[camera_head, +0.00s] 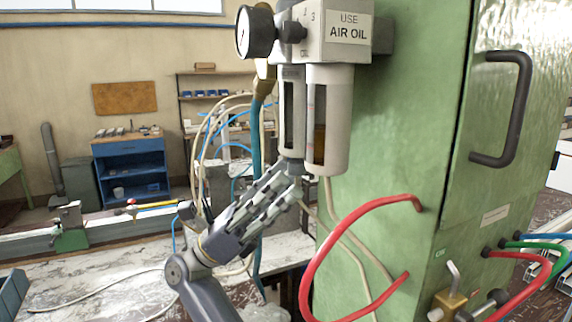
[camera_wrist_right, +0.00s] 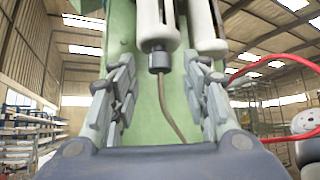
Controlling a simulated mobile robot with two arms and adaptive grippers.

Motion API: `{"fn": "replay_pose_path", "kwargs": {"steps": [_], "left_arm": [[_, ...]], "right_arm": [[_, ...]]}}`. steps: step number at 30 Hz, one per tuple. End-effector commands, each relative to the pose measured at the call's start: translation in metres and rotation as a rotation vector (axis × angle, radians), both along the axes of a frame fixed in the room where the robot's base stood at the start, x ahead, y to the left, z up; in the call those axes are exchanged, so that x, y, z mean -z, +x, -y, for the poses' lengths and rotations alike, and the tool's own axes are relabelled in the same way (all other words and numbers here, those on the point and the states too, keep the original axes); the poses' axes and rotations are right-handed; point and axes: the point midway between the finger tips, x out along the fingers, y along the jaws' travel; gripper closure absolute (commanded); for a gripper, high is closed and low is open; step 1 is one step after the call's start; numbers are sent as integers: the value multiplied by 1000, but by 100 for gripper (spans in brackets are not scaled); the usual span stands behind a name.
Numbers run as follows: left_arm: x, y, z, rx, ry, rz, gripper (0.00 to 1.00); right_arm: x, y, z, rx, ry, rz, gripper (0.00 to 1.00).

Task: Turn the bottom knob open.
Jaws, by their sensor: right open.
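The air unit (camera_head: 325,30) hangs on the green cabinet with two bowls under it. The bottom knob (camera_wrist_right: 159,60) is a short dark grey cylinder under the left bowl (camera_wrist_right: 152,20). In the head view the knob (camera_head: 290,166) shows just at the fingertips, partly hidden. My right gripper (camera_head: 282,182) reaches up from below and is open. In the right wrist view, its fingers (camera_wrist_right: 157,78) stand on either side of the knob, with a gap on both sides and nothing held. My left gripper is not in view.
A thin beige tube (camera_wrist_right: 170,105) runs down from the knob between my fingers. The green cabinet (camera_head: 395,180) stands close on the right. A red hose (camera_head: 325,238) loops out beside my gripper. A second bowl (camera_head: 330,120) hangs right beside the first.

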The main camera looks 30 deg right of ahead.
Motion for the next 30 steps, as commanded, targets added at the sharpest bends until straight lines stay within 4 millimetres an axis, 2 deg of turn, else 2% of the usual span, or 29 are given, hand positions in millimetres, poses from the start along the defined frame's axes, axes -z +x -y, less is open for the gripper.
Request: {"fn": "replay_pose_path", "kwargs": {"steps": [3,14,16,20,26,30], "left_arm": [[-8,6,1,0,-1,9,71],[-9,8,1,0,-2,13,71],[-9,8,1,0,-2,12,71],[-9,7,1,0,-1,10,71],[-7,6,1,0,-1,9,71],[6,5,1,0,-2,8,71]], "right_arm": [[-9,-4,6,0,1,0,57],[-10,-5,9,-1,0,-1,57],[-10,-5,9,-1,0,-1,68],[-10,-5,9,0,0,0,98],[-10,-5,9,1,0,0,100],[-6,-5,9,21,-1,1,100]]}}
